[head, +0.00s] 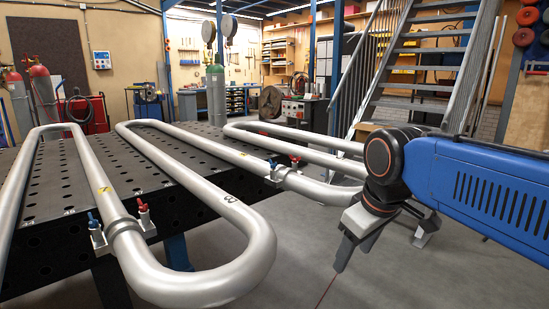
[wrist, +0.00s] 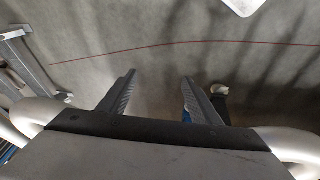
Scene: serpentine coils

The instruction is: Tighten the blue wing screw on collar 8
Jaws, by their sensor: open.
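Two collars with wing screws show on the silver pipes in the head view. The near collar (head: 125,227) has a blue wing screw (head: 93,221) on its left and a red wing screw (head: 142,206) on its right. The farther collar (head: 282,172) also has a blue wing screw (head: 272,164) and a red one (head: 295,159).
The pipes loop over a black perforated table (head: 70,190) and bends overhang its edge. Grey floor (head: 300,270) is open below my gripper. Metal stairs (head: 420,70) stand behind at right. A thin red line (wrist: 150,46) crosses the wrist view.

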